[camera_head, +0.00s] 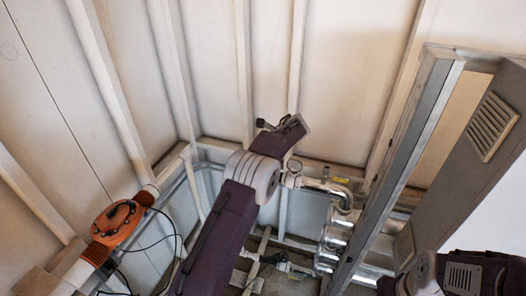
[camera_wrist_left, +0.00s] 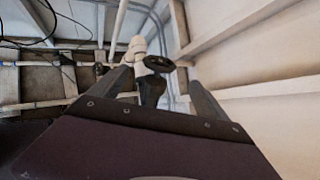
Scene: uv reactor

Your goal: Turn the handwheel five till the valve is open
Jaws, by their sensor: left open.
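In the left wrist view a dark round handwheel (camera_wrist_left: 159,63) sits on a dark stem beside a white pipe fitting (camera_wrist_left: 138,47). My left gripper (camera_wrist_left: 160,78) is open, with one grey finger on each side of the stem and wheel. The wheel appears between or just beyond the fingertips; I cannot tell whether they touch it. No number on the wheel is readable. In the head view my left arm rises from the bottom centre toward the back wall, and its wrist hides the fingers. My right arm shows at the bottom right; its gripper is out of view.
An orange device (camera_head: 117,222) sits on a pipe at the left with loose black cables. A grey metal frame post (camera_head: 402,165) and a vented panel (camera_head: 478,150) stand at the right.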

